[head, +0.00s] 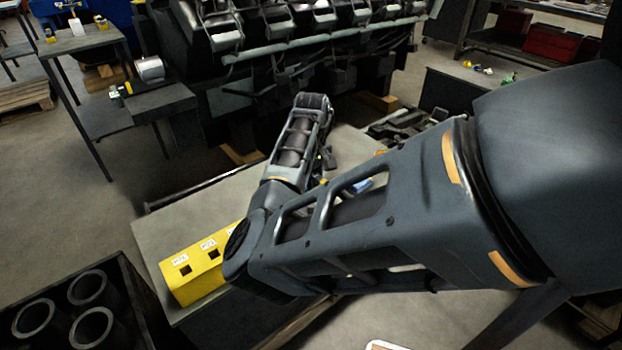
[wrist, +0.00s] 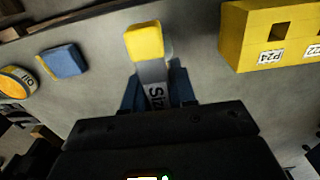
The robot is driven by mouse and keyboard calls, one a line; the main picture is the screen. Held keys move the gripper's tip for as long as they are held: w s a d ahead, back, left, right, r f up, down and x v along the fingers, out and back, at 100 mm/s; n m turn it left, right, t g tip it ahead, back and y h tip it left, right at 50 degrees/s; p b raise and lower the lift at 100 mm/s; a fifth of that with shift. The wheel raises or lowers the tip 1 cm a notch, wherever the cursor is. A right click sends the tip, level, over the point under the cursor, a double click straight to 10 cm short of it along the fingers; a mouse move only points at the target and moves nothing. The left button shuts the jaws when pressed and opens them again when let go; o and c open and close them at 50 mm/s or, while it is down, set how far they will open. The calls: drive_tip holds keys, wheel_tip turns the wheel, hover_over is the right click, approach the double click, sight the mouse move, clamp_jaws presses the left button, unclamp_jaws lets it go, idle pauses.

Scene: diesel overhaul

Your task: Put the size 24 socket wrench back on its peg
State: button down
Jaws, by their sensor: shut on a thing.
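My gripper (wrist: 157,88) is shut on a grey bar-like tool (wrist: 153,72) with a yellow end and printing that starts "Siz"; I take it for the socket wrench. The size number is hidden by my gripper. The yellow block (wrist: 250,38) with square holes is to the right in the wrist view, apart from the tool; one hole is labelled P24. The block also shows in the head view (head: 190,287), partly behind my arm, with labels too small to read surely. No upright peg shows clearly.
The grey bench top (head: 165,225) carries the block. A blue block (wrist: 64,61) and a yellow-rimmed round thing (wrist: 14,82) lie to the left in the wrist view. A dark crate with several rings (head: 120,265) stands at lower left, and the engine (head: 300,50) behind.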

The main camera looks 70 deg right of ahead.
drive_tip(key=shift+f, duration=0.1)
drive_tip(key=shift+f+b, duration=0.45)
drive_tip(key=shift+f, duration=0.55)
drive_tip(key=c, duration=0.8)
unclamp_jaws()
drive_tip(key=shift+c, duration=0.2)
drive_tip(key=shift+o, duration=0.3)
drive_tip(key=o, duration=0.5)
wheel_tip(320, 180, up, 9)
drive_tip(key=p, duration=0.9)
